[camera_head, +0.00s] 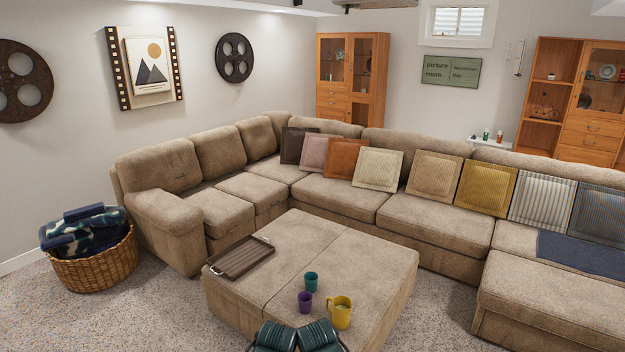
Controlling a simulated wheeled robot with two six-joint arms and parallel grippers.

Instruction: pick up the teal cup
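The teal cup (311,281) stands upright on the near part of the large beige ottoman (345,247). A purple cup (305,301) stands just in front of it, slightly to the left. A yellow mug (340,311) with a handle on its left side stands in front and to the right, larger than both cups. Nothing covers the teal cup. No gripper fingers show in the head view. Two dark ribbed parts, likely my own arms, show at the bottom edge below the cups, apart from the teal cup.
A brown slatted tray (241,257) lies on the ottoman's left side. A wicker basket (95,270) of blankets stands on the carpet at left.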

